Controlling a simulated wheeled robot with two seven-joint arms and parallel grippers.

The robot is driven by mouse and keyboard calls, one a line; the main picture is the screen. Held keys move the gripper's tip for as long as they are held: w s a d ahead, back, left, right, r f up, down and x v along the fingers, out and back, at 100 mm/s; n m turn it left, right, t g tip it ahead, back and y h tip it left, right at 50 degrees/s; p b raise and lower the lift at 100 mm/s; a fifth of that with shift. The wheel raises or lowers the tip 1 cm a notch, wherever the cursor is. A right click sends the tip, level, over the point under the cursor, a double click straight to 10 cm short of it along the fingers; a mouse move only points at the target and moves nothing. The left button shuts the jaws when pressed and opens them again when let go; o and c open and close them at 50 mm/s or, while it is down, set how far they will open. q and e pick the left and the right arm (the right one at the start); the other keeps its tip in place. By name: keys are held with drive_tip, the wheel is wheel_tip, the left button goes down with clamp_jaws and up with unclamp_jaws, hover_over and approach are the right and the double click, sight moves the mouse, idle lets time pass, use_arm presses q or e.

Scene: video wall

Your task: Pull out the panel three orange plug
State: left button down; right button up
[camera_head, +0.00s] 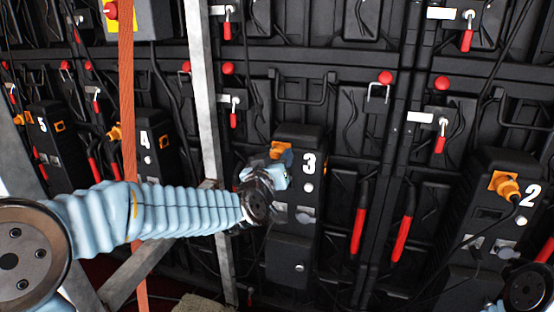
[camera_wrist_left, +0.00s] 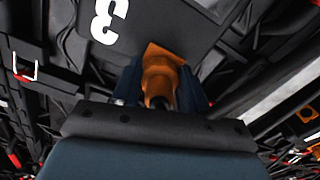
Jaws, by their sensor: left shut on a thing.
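The panel three box (camera_head: 295,235) is black with a white "3" and stands in the middle of the head view. Its orange plug (camera_head: 279,150) shows at the box's upper left, partly hidden by my left gripper (camera_head: 277,168). In the left wrist view, the orange plug (camera_wrist_left: 160,76) sits between the two dark blue fingers of my left gripper (camera_wrist_left: 162,88), against the black face of panel three (camera_wrist_left: 105,55). The left gripper is shut on the plug. How deep the plug sits cannot be told. My right gripper is not in view.
Panel two (camera_head: 490,220) stands at the right with an orange plug (camera_head: 505,186) and cable. Panel four (camera_head: 155,145) is at the left. A grey metal post (camera_head: 203,95) and an orange vertical strap (camera_head: 127,110) stand close to my left arm. Red handles (camera_head: 402,236) hang right of panel three.

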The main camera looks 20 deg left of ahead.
use_arm(q)
drive_tip(key=shift+s+b, duration=0.3)
drive_tip(key=shift+s, duration=0.55)
drive_tip(key=c, duration=1)
unclamp_jaws()
drive_tip(key=shift+f, duration=0.1)
drive_tip(key=shift+o, duration=0.4)
drive_tip(key=shift+s, duration=0.15)
drive_tip(key=s, duration=1.3)
drive_tip(key=shift+s+a, duration=0.3)
drive_tip(key=shift+s, duration=0.05)
